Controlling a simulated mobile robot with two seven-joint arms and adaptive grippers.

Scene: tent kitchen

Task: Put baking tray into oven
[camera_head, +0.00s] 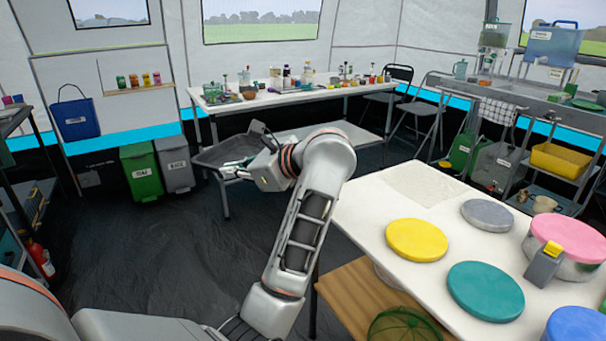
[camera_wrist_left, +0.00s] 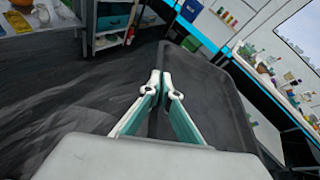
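My left gripper (camera_head: 240,166) is held out in the air near the middle of the head view, in front of the back table. It is shut on a dark grey baking tray (camera_head: 222,153), with the fingers at the tray's edge. In the left wrist view the fingertips (camera_wrist_left: 162,85) are together at the edge of the tray (camera_wrist_left: 215,95), which appears tilted. The arm and gripper hide part of the tray in the head view. I cannot make out an oven in either view. My right gripper is not in view.
A white table (camera_head: 365,220) with coloured round lids, including a yellow one (camera_head: 416,240), stands at the right. The back table (camera_head: 285,97) holds bottles and jars. Green (camera_head: 141,172) and grey bins (camera_head: 176,164) stand at the left wall. Dark floor (camera_head: 160,245) at left is clear.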

